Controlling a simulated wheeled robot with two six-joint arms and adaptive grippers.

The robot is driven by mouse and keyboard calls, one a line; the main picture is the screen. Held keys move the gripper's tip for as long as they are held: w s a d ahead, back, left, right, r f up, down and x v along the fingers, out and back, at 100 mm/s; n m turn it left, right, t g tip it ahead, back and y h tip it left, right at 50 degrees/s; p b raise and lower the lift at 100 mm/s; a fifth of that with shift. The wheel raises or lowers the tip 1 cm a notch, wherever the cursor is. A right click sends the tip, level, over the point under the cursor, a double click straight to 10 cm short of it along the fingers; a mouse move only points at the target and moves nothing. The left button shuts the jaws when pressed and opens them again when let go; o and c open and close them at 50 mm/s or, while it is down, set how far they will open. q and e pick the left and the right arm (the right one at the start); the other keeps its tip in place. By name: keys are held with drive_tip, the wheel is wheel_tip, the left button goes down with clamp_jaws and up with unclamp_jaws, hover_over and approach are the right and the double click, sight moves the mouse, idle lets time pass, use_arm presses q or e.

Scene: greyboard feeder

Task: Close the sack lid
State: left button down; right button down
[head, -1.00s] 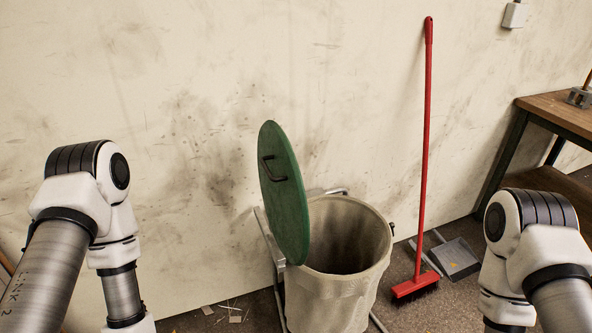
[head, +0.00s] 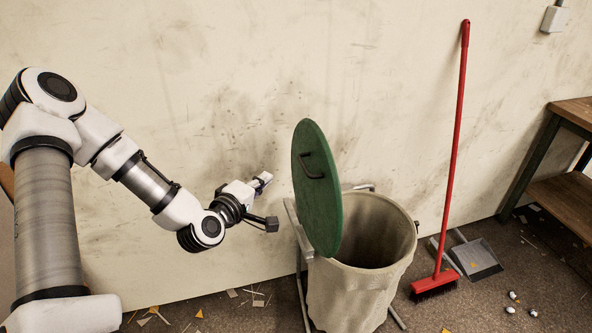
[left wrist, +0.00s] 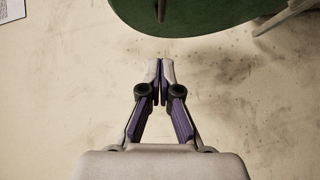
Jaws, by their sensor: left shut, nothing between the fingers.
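The green round lid (head: 316,200) stands open, nearly upright, on the left side of the sack, with a dark handle (head: 318,165) on its face. The pale sack (head: 345,290) hangs open in its metal frame (head: 298,250), and its dark inside shows. My left gripper (head: 264,180) is to the left of the lid, near the wall, apart from the lid. In the left wrist view its fingers (left wrist: 160,68) are together and empty, and the lid (left wrist: 185,12) shows beyond them at the top. My right gripper is out of view.
A red broom (head: 454,150) leans on the wall (head: 220,60) right of the sack, beside a grey dustpan (head: 475,258). A wooden workbench (head: 575,110) stands at the far right. Scraps (head: 250,294) litter the floor.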

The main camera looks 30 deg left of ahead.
use_arm(q)
drive_tip(key=w+d+f, duration=0.1)
drive_tip(key=w+f, duration=0.1)
drive_tip(key=w, duration=0.8)
drive_tip(key=shift+d+p, duration=0.4)
drive_tip(key=shift+f, duration=0.1)
drive_tip(key=shift+w, duration=0.1)
